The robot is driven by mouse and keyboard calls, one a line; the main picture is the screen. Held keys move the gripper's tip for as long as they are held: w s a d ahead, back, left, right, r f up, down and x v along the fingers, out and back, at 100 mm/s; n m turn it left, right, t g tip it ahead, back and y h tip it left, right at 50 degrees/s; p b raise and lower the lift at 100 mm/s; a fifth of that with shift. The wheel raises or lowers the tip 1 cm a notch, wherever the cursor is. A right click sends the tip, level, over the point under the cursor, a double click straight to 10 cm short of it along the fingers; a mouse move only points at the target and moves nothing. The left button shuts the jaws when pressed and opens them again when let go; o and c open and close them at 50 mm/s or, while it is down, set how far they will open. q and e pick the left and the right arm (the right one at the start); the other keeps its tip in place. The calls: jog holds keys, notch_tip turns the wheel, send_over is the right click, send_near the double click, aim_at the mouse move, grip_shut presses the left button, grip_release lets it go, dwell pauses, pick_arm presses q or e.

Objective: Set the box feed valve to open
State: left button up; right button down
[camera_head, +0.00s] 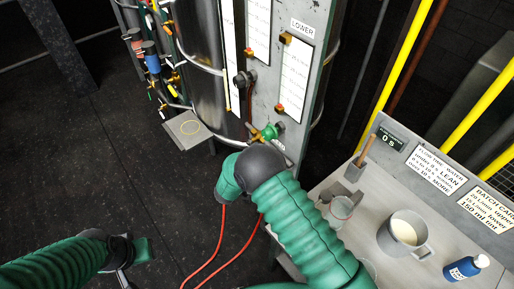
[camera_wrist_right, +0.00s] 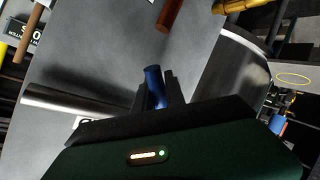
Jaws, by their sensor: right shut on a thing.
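A blue handle (camera_wrist_right: 152,78) stands out from the grey panel in the right wrist view. My right gripper (camera_wrist_right: 160,92) is shut on it, with dark fingers on its sides. Its lower part is hidden by the fingers and gripper body. I cannot read any label that names this valve. In the head view my right arm reaches to the lower part of the grey panel (camera_head: 262,85), and its wrist hides the grasp. A small green fitting (camera_head: 268,132) shows just above that wrist. My left gripper (camera_head: 124,272) hangs at the lower left, away from everything; its fingers are unclear.
A metal cylinder (camera_head: 202,52) and colored valves (camera_head: 152,62) stand left of the panel. On the right, a bench (camera_head: 385,200) carries a pitcher of pale liquid (camera_head: 404,234), a glass beaker (camera_head: 341,209) and a blue bottle (camera_head: 464,268). Yellow rails rise behind. The left floor is clear.

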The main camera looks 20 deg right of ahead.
jog(key=shift+s+d+r+n+g+h+p, duration=0.2)
jog(key=shift+s+r+n+g+p, duration=0.25)
jog(key=shift+r+n+g+p, duration=0.6)
jog(key=shift+s+d+r+n+g+h+p, duration=0.15)
jog(key=shift+s+r+n+g+p, duration=0.4)
jog(key=shift+p, duration=0.8)
jog(key=shift+s+d+r+n+g+h+p, duration=0.1)
jog(key=shift+s+r+n+g+h+p, duration=0.2)
jog(key=shift+r+n+g+p, duration=0.7)
jog(key=shift+f, duration=0.15)
jog(key=c, duration=1.6)
grip_release()
jog(key=shift+o, duration=1.1)
jog(key=shift+w+f, duration=0.1)
jog(key=shift+f, duration=0.05)
